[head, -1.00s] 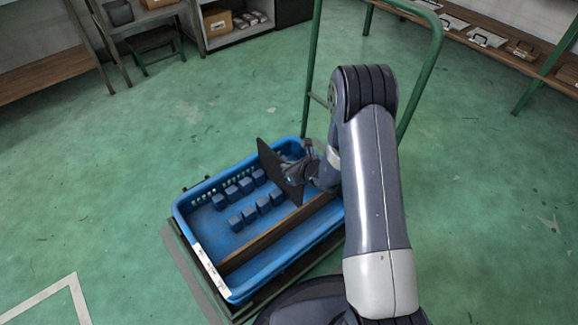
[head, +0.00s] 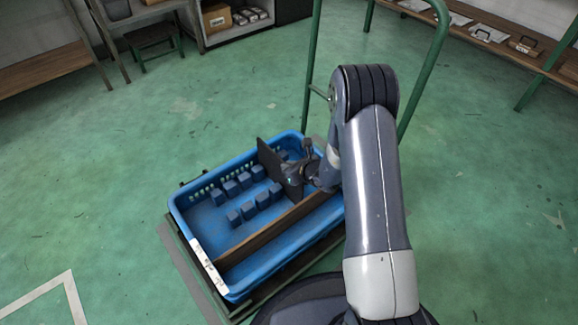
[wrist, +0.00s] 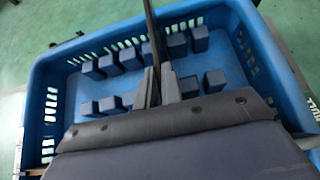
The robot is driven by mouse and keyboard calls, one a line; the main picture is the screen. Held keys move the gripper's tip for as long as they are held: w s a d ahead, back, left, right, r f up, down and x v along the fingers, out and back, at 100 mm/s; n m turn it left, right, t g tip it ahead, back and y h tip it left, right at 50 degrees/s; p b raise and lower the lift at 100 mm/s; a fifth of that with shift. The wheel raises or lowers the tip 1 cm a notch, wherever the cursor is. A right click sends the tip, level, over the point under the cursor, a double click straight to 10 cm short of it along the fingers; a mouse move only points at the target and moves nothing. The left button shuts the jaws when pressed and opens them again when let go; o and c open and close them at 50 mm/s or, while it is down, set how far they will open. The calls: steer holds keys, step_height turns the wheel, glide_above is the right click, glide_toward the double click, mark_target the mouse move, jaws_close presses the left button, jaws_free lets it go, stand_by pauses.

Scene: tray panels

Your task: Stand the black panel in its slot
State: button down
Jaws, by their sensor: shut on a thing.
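The black panel (head: 271,165) is a thin dark plate, upright over the far right part of the blue tray (head: 186,217). My gripper (head: 293,177) is shut on its near edge. In the wrist view the panel (wrist: 151,32) shows edge-on between the fingers of my gripper (wrist: 160,85). Two rows of blue blocks (head: 233,217) stand on the tray floor, with gaps between neighbouring blocks. The panel hides part of the rows' right end in the head view. I cannot tell whether its lower edge is between blocks or above them.
A brown divider (head: 250,243) runs lengthwise through the tray, with an empty strip on its near side. The tray rests on a cart with a green tubular handle (head: 306,85) behind it. Shelves line the walls. Green floor lies open to the left.

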steer(key=shift+f+b, duration=0.5)
steer(key=shift+f, duration=0.1)
steer(key=c, duration=1.5)
jaws_free()
steer(key=p+v, duration=0.3)
steer(key=v, duration=0.8)
steer(key=shift+w+a, duration=0.15)
